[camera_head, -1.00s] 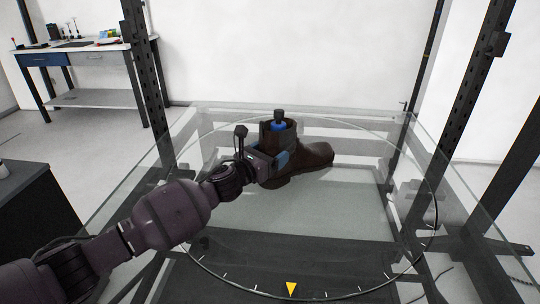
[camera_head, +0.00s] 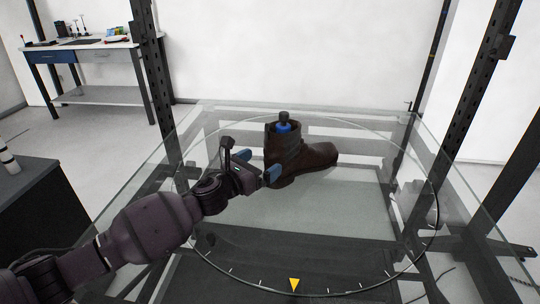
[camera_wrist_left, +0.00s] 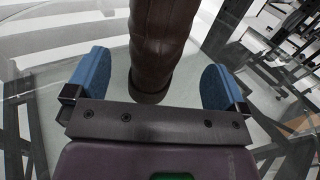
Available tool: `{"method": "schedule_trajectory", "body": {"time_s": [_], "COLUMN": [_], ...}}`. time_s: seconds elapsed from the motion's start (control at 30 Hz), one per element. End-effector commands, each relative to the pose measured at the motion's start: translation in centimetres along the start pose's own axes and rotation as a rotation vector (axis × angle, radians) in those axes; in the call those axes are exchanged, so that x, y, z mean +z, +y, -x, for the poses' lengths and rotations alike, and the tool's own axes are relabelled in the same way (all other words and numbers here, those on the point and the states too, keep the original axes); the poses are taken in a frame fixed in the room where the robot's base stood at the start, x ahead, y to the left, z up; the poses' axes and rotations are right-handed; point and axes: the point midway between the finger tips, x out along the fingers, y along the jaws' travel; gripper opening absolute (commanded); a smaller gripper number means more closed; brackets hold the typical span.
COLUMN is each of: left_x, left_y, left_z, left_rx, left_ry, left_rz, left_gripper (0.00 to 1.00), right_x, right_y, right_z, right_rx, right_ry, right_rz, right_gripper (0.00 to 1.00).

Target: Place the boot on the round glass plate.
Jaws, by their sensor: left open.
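The dark brown boot (camera_head: 305,157) stands upright on the round glass plate (camera_head: 310,215), in its far half, toe pointing right. My left gripper (camera_head: 257,163) is open at the boot's left side, by its heel, with one blue finger clear in front. In the left wrist view the boot's shaft (camera_wrist_left: 160,42) stands beyond and between the spread blue fingers, with gaps on both sides. A blue piece with a dark knob (camera_head: 283,121) shows at the boot's top opening; I cannot tell what it belongs to. My right gripper is not in view.
The plate lies on a larger glass top (camera_head: 455,215) on a dark frame. Dark uprights (camera_head: 480,85) stand at the sides. A yellow marker (camera_head: 294,285) sits at the plate's near edge. A workbench (camera_head: 100,48) stands far left. The near half of the plate is clear.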

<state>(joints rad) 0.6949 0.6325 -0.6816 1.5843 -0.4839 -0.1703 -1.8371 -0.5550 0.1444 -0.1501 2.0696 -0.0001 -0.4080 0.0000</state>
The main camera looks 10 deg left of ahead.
Motion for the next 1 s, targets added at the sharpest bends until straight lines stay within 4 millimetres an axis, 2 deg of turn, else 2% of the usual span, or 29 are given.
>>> {"method": "schedule_trajectory", "body": {"time_s": [0.1,0.33,0.67,1.0], "left_x": [0.2,0.1,0.0,0.0], "left_y": [0.1,0.1,0.0,0.0], "left_z": [2.3,4.9,5.6,5.6], "left_rx": [0.001,0.002,0.001,0.001], "left_ry": [-0.001,-0.001,-0.001,0.000], "left_rz": [-0.002,-0.002,0.000,0.000], "left_gripper": [1.00,1.00,1.00,1.00], "right_x": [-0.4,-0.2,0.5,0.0], "right_y": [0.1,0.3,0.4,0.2], "right_z": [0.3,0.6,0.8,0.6], "right_rx": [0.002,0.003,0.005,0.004], "right_ry": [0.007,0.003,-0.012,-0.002], "right_rz": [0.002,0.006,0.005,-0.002], "right_gripper": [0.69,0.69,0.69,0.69]}}
